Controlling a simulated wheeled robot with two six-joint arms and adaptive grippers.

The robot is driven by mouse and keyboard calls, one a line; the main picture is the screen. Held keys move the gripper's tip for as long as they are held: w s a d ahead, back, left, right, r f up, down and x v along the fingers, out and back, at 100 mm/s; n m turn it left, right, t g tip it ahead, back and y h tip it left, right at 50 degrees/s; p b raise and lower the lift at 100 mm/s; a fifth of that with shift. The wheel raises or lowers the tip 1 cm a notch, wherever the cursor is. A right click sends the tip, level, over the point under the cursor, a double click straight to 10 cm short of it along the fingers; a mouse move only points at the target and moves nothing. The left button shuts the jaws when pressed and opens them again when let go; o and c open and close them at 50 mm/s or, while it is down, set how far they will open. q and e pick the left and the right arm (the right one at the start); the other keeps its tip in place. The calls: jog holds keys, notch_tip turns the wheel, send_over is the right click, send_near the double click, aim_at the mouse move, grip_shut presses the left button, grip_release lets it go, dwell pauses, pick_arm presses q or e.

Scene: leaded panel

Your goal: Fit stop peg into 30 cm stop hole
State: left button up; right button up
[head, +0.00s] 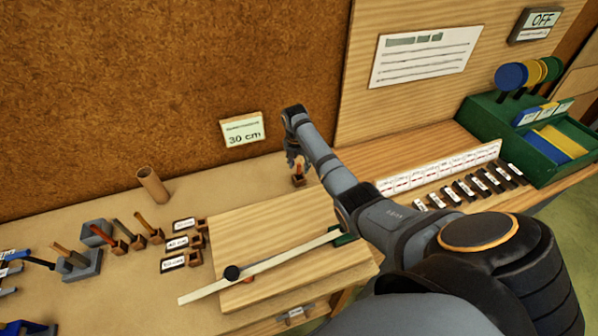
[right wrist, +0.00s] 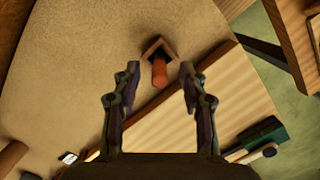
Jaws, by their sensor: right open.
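An orange-brown peg (right wrist: 159,73), which I take to be the stop peg, stands in a small wooden holder (right wrist: 157,47) near the far edge of the light wood board. The holder also shows in the head view (head: 299,180). My right gripper (right wrist: 160,72) is open, pointing down at the peg, with a finger on each side of it in the wrist view; no contact is visible. In the head view the right gripper (head: 296,158) is just above the holder. I cannot make out the 30 cm stop hole. My left gripper is not in view.
The board (head: 265,225) carries a pale strip (head: 285,257) with a black knob (head: 232,272). Small labelled blocks (head: 193,259) stand at its left edge. A wall sign (head: 242,130) reads 30 cm. A green rack (head: 535,135) stands right. My right arm crosses the bench.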

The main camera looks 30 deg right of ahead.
jog(key=shift+f, duration=0.3)
grip_shut()
jog(key=shift+r, duration=0.1)
jog(key=shift+r+b, duration=0.25)
jog(key=shift+b, duration=0.05)
notch_tip(320, 180, up, 2)
jog(key=shift+d+r+b, duration=0.1)
jog(key=shift+r+b, duration=0.1)
jog(key=shift+b, duration=0.5)
jog(key=s+a+r+p, duration=0.7)
jog(key=s+r, duration=0.3)
jog(key=s, duration=0.2)
jog(key=shift+s+p, duration=0.15)
jog(key=shift+p, duration=0.45)
